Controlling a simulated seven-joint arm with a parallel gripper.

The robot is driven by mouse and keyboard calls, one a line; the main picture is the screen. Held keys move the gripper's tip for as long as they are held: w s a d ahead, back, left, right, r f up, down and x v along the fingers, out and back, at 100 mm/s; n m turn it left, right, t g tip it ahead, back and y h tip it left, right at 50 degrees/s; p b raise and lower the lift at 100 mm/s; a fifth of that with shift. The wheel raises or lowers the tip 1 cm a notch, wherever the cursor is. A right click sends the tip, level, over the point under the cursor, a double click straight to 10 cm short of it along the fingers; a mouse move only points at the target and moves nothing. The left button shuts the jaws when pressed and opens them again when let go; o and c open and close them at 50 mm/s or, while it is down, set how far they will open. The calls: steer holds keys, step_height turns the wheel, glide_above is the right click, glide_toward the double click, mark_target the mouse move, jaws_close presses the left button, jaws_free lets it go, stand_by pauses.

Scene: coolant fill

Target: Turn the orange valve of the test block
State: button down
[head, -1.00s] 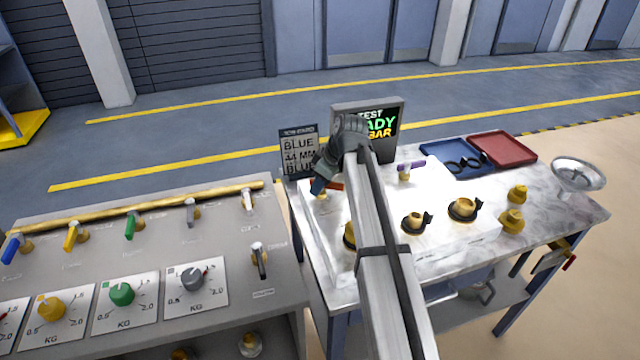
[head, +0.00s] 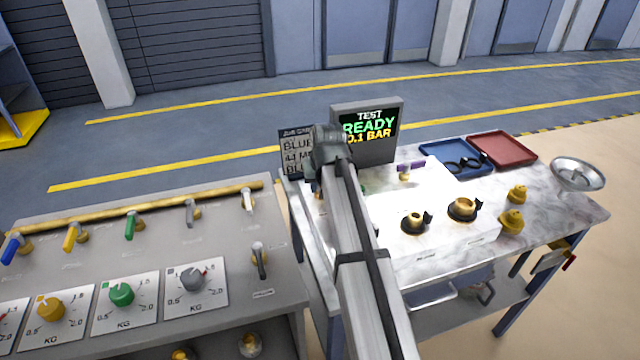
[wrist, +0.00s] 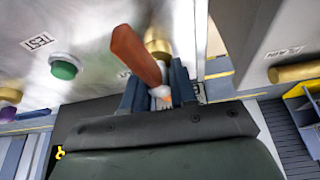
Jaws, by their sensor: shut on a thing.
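The orange valve handle (wrist: 137,57) shows large in the wrist view, angled, beside its brass fitting (wrist: 158,42) on the pale test block (wrist: 95,35). My gripper (wrist: 160,92) is shut on the near end of the handle, with its dark blue-grey fingers on both sides. In the head view my arm hides the orange valve and most of the gripper. The test block (head: 455,240) lies on the marble table there. The test screen (head: 368,128) reads "TEST READY 0.1 BAR".
A green button (wrist: 65,67) and a purple-handled valve (head: 412,166) are on the block. A job card (head: 296,150) stands behind. Blue (head: 450,157) and red (head: 502,149) trays lie at the back right. The valve console (head: 150,260) is on the left.

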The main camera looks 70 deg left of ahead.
steer(key=shift+m, duration=0.6)
steer(key=shift+t, duration=0.3)
steer(key=c, duration=0.9)
jaws_free()
steer(key=shift+r, duration=0.15)
steer(key=v, duration=1.3)
steer(key=shift+r, duration=0.35)
